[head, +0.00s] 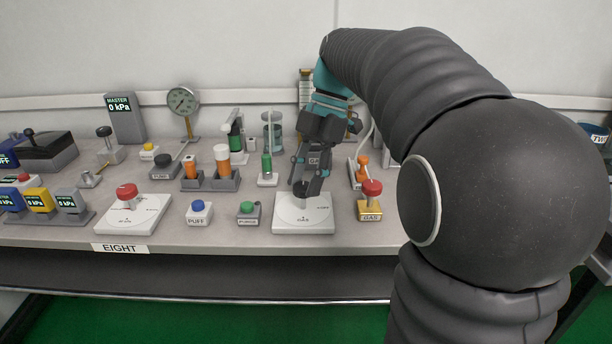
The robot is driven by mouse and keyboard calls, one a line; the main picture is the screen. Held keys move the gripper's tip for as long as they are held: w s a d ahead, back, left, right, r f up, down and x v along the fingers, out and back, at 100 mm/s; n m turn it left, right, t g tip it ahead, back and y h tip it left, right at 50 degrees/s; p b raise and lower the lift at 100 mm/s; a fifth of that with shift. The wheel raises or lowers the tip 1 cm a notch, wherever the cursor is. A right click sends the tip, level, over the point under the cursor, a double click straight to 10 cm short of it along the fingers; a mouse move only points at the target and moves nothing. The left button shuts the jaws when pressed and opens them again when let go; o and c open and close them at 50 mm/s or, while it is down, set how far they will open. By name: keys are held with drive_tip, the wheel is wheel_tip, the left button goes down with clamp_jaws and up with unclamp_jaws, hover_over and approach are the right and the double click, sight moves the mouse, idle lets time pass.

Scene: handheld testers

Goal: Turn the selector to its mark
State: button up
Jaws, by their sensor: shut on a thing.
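A selector with a black knob (301,188) stands on a white square plate (287,224) near the front of the bench. My gripper (304,183) reaches down from above and is shut on the black knob. The fingers cover much of the knob, so its pointing direction and the mark are too small or hidden to tell.
A red-topped knob on a gold block (370,202) stands close to the right. A green button (247,212) and a blue button (199,211) stand left. Another white plate (148,220) with a red knob (127,194) lies farther left. A gauge (183,101) and holders stand behind.

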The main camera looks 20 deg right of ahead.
idle(0.4)
drive_tip(key=o, duration=1.1)
drive_tip(key=shift+o, duration=0.2)
drive_tip(key=v, duration=0.7)
drive_tip(key=shift+r, duration=0.2)
